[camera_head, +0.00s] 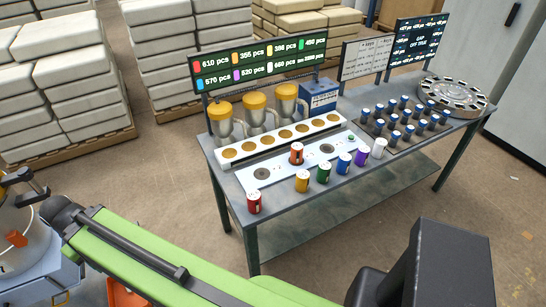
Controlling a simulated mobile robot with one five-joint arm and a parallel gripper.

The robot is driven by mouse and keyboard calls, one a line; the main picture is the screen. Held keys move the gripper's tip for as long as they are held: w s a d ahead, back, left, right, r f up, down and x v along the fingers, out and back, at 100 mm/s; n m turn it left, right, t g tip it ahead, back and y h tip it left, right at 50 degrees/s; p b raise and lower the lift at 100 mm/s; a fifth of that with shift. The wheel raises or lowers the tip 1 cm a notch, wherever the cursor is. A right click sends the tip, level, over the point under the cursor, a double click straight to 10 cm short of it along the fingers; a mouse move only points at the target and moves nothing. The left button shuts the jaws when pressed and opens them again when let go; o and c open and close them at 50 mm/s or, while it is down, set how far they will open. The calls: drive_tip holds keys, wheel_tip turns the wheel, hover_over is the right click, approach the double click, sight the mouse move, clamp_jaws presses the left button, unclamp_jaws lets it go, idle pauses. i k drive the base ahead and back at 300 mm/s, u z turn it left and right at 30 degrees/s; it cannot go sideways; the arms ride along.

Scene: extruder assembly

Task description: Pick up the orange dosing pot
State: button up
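The orange dosing pot (296,153) is a small, orange-red cylinder with a dark label. It stands upright on the white plate (262,186) on the table, near a round dark recess. A red pot (254,202) stands at the table's front left corner. A yellow-orange pot (302,181) stands in front of the plate, followed rightward by green (324,172), blue (344,163), purple (361,156) and white (379,147) pots. My green arm crosses the lower left, in front of the table. I cannot make out my gripper's fingers.
A white rack (240,151) with several round holes and yellow-lidded hoppers (256,103) stand behind the pot. Blue-capped pots fill a dark tray (384,140) at right, before a round carousel (452,96). Pallets of sacks (70,70) stand behind.

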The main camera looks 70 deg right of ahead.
sight(296, 148)
drive_tip(key=u, duration=1)
drive_tip(key=k, duration=1.5)
drive_tip(key=z, duration=1)
drive_tip(key=i, duration=1)
drive_tip(key=z, duration=0.05)
